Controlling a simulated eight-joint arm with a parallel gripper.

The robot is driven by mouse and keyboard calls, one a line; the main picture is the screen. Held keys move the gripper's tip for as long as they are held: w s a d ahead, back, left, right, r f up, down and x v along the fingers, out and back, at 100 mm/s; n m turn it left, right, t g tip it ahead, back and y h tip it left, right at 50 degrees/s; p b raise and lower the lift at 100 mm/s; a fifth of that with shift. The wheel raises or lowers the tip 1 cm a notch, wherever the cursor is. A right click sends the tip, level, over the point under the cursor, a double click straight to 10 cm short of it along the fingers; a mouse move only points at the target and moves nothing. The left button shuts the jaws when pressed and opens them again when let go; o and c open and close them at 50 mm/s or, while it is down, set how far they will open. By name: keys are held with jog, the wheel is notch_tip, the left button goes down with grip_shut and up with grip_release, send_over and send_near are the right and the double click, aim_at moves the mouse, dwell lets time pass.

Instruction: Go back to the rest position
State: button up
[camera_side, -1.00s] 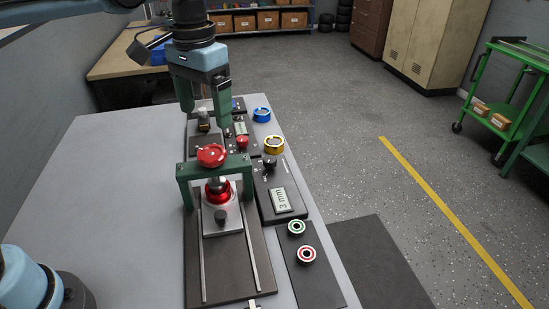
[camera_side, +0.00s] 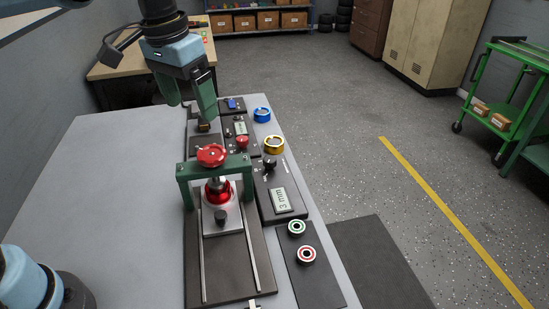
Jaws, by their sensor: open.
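My gripper (camera_side: 194,110) is in the upper left of the view, above the far end of the grey table (camera_side: 130,190). Its two green fingers are apart and nothing shows between them. It hangs tilted, clear of the devices below. A green frame with a red knob (camera_side: 211,155) on top stands on a dark base plate with rails (camera_side: 228,285). A red ring part (camera_side: 217,192) sits under the frame on a metal carriage.
Right of the frame are a box with a display (camera_side: 283,201), a green-ringed button (camera_side: 297,227) and a red-ringed button (camera_side: 307,255). The table's left side is clear.

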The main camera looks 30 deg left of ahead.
jog(key=s+a+f+t, duration=0.5)
jog(key=s+f, duration=0.2)
jog(key=f, duration=0.3)
jog(key=n+g, duration=0.7)
send_near(211, 153)
jog(key=shift+s+d+f, duration=0.1)
jog(key=shift+f, duration=2)
jog(key=shift+s+d+f, duration=0.1)
jog(key=shift+f, duration=2)
jog(key=c, duration=1.1)
jog(key=shift+o, duration=0.2)
